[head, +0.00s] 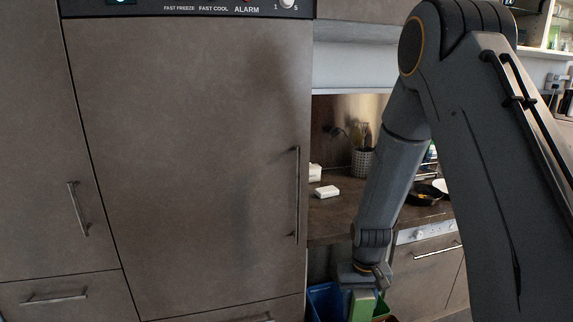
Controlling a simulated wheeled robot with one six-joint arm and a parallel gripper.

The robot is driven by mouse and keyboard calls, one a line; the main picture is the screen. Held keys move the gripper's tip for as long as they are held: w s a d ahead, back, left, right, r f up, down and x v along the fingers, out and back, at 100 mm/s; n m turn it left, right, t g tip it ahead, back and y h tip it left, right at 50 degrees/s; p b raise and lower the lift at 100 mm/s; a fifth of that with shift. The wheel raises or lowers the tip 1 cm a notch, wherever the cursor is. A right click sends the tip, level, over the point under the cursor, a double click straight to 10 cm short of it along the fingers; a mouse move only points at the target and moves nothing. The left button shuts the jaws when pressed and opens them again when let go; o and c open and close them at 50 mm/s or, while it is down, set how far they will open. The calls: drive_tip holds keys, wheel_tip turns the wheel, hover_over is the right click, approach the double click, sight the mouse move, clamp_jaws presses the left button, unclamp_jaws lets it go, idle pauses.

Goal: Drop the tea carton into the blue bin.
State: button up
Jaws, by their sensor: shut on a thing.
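The blue bin (325,301) is at the bottom of the head view, below the counter, partly cut off by the lower edge. My gripper (363,291) points down just right of the blue bin's visible part. It is shut on a pale green carton (362,307), which appears to be the tea carton. The carton hangs upright below the gripper, and its lower end is out of frame. I cannot tell whether the carton is over the blue bin or beside it.
A large brown fridge front (190,160) stands at the left.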

wheel_tip(320, 180, down, 3)
drive_tip(key=shift+f+b, duration=0.15)
drive_tip(key=shift+b, duration=0.2)
